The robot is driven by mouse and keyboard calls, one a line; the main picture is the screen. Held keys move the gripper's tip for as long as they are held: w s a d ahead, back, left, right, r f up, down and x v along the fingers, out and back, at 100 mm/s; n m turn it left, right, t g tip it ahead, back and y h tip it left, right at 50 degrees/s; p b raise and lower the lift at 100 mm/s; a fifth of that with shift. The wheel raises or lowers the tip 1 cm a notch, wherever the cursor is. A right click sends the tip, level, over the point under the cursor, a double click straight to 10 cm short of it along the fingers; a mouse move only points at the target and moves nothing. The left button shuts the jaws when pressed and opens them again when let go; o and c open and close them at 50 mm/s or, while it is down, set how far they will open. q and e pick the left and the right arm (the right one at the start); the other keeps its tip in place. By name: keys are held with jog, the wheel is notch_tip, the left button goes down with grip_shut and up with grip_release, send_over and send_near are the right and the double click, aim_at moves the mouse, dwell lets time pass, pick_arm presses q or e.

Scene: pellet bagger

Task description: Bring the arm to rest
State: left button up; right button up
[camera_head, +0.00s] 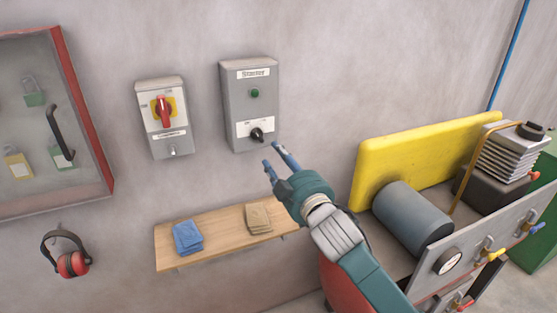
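My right gripper (278,157) is raised in front of the wall, its arm coming in from the lower right. Its two blue fingertips are apart with nothing between them. The fingertips show just below the black knob of the grey starter box (230,110); I cannot tell whether they touch it. The black knob (257,135) points to the lower right, and a green button (255,93) sits above it. My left gripper is not in view.
A grey switch box with a red handle (164,111) hangs left of the starter. A red-framed padlock cabinet (88,107) is at far left, earmuffs (73,263) below. A wooden shelf (219,237) holds cloths. A compressor with a yellow guard (425,152) stands right.

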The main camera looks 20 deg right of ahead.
dwell(0.3)
jog(key=s+d+f+m+g+h+b, duration=0.1)
jog(key=s+d+f+g, duration=0.2)
jog(key=f, duration=1.8)
jog(key=s+f+m+g+b, duration=0.1)
jog(key=s+f+g+b, duration=0.2)
jog(key=f, duration=1.9)
jog(key=s+f+m+g, duration=0.1)
jog(key=s+f+g, duration=0.4)
jog(key=s+f, duration=1.3)
jog(key=s+a+f+g, duration=0.1)
jog(key=s+f+g, duration=0.1)
jog(key=s+f, duration=0.4)
jog(key=s+a+f+g+b, duration=0.1)
jog(key=s+f, duration=0.5)
jog(key=s, duration=1)
jog(key=s+a+f+m+g, duration=0.1)
jog(key=s+f+g, duration=0.2)
jog(key=s+f, duration=0.4)
jog(key=s, duration=0.4)
jog(key=shift+s, duration=0.4)
